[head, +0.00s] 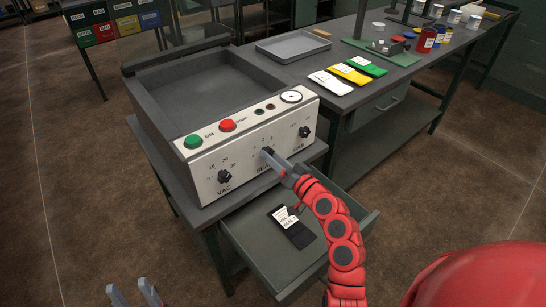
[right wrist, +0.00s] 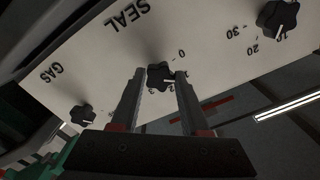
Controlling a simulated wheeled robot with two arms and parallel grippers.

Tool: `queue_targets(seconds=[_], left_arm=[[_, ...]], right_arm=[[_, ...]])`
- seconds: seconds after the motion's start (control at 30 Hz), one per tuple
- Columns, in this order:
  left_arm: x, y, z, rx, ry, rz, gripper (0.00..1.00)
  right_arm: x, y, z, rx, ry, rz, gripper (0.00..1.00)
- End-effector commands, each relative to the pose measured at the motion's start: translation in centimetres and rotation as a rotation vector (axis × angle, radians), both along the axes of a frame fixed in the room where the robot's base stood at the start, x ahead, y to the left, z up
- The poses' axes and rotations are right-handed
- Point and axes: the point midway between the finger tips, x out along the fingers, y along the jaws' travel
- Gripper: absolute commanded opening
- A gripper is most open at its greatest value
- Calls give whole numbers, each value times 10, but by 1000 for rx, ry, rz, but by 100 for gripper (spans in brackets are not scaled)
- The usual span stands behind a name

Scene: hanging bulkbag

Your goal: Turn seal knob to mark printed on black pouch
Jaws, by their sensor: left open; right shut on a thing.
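The black seal knob (head: 267,151) sits in the middle of the white control panel, above the word SEAL. My right gripper (head: 271,157) is shut on it. In the right wrist view the seal knob (right wrist: 159,77) is between the two fingertips of my right gripper (right wrist: 159,80). Fingers and knob hide part of its scale; a 0 shows beside it. The black pouch (head: 300,238) lies in the open drawer with a white printed label (head: 284,218); its print is too small to read. My left gripper (head: 135,293) is open and empty at the lower left.
The VAC knob (head: 224,177) and GAS knob (head: 305,132) flank the seal knob. Green (head: 193,141) and red (head: 227,125) buttons and a gauge (head: 291,97) are above. The open drawer (head: 253,238) juts out below my right arm. A workbench with coloured packets (head: 351,74) stands behind right.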

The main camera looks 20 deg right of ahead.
Motion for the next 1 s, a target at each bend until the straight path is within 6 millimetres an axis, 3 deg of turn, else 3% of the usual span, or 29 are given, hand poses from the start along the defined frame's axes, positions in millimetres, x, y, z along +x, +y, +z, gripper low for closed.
queue_targets(seconds=[0.6,1.0], left_arm=[[0,0,24,0,0,0,50],[0,0,37,0,0,0,50]], right_arm=[[-1,0,2,548,201,-3,0],[0,0,1,814,296,-2,0]])
